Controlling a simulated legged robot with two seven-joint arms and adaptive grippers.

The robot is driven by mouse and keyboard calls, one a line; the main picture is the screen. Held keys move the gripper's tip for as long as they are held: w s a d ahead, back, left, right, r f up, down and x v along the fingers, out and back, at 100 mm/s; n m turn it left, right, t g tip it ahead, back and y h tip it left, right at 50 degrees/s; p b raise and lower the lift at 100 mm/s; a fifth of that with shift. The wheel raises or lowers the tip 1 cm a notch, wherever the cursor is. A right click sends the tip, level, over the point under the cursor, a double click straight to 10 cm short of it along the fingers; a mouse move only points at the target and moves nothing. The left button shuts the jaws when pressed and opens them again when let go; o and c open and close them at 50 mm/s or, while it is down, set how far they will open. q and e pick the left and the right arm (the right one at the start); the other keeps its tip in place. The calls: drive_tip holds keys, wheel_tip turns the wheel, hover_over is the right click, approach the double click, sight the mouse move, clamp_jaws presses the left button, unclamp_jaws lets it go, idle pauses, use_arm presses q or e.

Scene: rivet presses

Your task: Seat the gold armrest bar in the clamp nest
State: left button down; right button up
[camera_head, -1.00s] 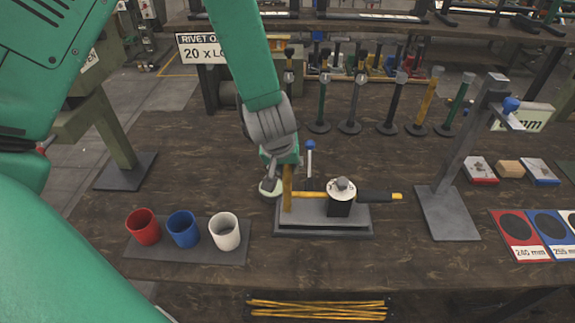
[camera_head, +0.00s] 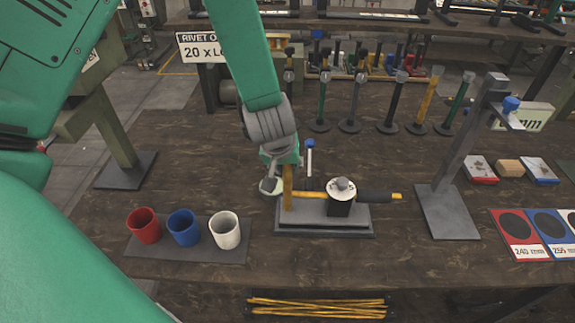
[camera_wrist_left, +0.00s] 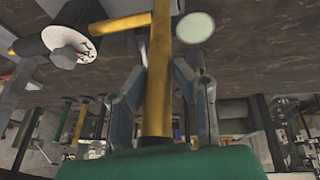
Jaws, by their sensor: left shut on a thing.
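The gold armrest bar (camera_head: 309,194) lies across the clamp nest (camera_head: 325,230), a grey block on a dark base. My left gripper (camera_head: 284,172) points down at the left end. In the left wrist view my left gripper (camera_wrist_left: 158,95) is shut on the gold upright (camera_wrist_left: 157,70). Whether the bar rests fully in the nest is hidden. My right gripper is not in view.
Red (camera_head: 143,226), blue (camera_head: 183,228) and white (camera_head: 225,230) cups stand on a mat at left. A grey post stand (camera_head: 448,205) is at right. Several upright tools stand behind. A tray of gold rods (camera_head: 318,307) is at the front edge.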

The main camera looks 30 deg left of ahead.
use_arm(q)
drive_tip(key=shift+p, duration=0.35)
idle(0.7)
drive_tip(key=shift+f+b, duration=0.7)
drive_tip(key=shift+f, duration=0.3)
drive_tip(key=c, duration=1.3)
unclamp_jaws()
drive_tip(key=shift+r, duration=0.1)
drive_tip(key=shift+o, duration=0.2)
drive_tip(key=shift+s+r, duration=0.1)
drive_tip(key=shift+r, duration=0.15)
drive_tip(key=v, duration=1.1)
